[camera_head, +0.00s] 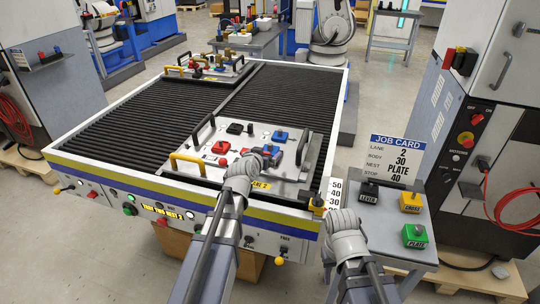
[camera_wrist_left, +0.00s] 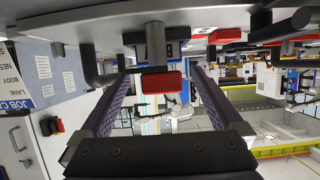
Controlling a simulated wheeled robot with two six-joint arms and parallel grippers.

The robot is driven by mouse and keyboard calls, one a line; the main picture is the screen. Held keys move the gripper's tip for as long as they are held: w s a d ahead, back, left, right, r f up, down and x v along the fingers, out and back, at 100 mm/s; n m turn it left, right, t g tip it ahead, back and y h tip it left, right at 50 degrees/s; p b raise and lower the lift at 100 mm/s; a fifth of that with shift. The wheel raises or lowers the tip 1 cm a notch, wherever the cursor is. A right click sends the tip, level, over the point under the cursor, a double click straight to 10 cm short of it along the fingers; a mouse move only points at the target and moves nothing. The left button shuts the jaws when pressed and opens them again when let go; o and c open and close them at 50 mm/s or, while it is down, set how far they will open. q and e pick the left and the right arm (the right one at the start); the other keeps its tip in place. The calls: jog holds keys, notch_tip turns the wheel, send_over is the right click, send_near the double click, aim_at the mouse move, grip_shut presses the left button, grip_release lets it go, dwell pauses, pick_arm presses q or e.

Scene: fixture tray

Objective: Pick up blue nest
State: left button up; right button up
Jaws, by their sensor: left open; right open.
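A blue block (camera_head: 281,135) stands on the light fixture tray (camera_head: 262,133), at its back right. More blue shows just nearer, beside my left gripper (camera_head: 268,155), and I cannot tell whether it is a separate piece. My left gripper is over the tray's right half. In the left wrist view its purple-lined fingers (camera_wrist_left: 155,95) are wide apart, with a red block (camera_wrist_left: 161,83) on a grey post seen in the gap between them. I cannot tell whether anything touches the fingers. My right gripper (camera_head: 343,228) is in front of the conveyor, right of the tray; its fingertips are unclear.
The tray has red blocks (camera_head: 220,147), a black block (camera_head: 235,128), a yellow handle (camera_head: 187,162) and a black handle (camera_head: 203,128). A second tray (camera_head: 210,68) stands further back on the black roller conveyor (camera_head: 145,110). A job card (camera_head: 397,158) stands on a side table at right.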

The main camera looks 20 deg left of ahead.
aim_at(269, 150)
pick_arm(q)
jog(key=b+x, duration=0.1)
jog(key=x, duration=0.3)
jog(key=shift+w+f, duration=0.25)
jog(key=shift+s+r, duration=0.1)
jog(key=shift+c, duration=0.5)
grip_shut()
